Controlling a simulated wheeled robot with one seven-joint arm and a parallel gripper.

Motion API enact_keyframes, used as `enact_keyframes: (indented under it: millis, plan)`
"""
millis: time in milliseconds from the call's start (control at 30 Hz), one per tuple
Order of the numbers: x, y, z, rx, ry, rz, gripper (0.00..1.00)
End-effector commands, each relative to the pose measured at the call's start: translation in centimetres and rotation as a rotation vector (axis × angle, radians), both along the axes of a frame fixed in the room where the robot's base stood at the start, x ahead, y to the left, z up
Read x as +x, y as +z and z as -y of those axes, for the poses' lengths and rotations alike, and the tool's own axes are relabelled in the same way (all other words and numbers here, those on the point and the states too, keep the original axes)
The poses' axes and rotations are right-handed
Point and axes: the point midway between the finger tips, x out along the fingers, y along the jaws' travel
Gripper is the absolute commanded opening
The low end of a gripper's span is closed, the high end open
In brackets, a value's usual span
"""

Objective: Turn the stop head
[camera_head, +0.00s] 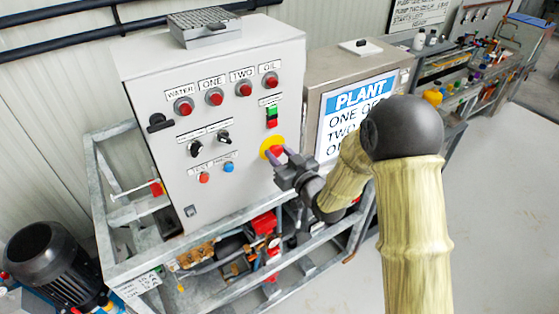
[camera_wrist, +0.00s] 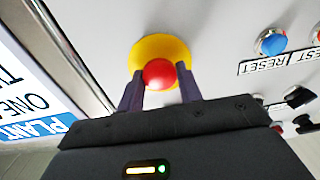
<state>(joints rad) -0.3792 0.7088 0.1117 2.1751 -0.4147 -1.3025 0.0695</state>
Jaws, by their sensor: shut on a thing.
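The stop head is a red mushroom knob on a yellow round base, low on the right of the grey control panel's front. In the head view the red stop head (camera_head: 277,151) shows just past my fingertips. In the wrist view the stop head (camera_wrist: 159,73) sits between my two dark fingers, with the yellow disc (camera_wrist: 150,50) behind it. My gripper (camera_head: 281,160) is shut on the stop head, one finger on each side; it also fills the lower wrist view (camera_wrist: 160,84). The lower part of the knob is partly hidden by the fingers.
The grey control panel (camera_head: 240,120) carries red lamps, black switches and a blue reset button (camera_wrist: 272,42). A green and red switch (camera_head: 271,116) is above the stop head. A second cabinet with a PLANT sign (camera_head: 352,112) stands right. Pipework and a metal frame (camera_head: 190,240) lie below.

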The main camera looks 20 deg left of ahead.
Motion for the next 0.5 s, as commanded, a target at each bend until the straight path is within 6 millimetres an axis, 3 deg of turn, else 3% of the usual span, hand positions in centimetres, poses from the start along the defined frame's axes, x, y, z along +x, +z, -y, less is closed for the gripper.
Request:
enact_keyframes:
  millis: [300, 500]
  plan:
    - [0.1, -0.25, 0.12, 0.161, -0.002, -0.184, 0.13]
    - [0.05, 0.03, 0.03, 0.186, 0.0, -0.216, 0.13]
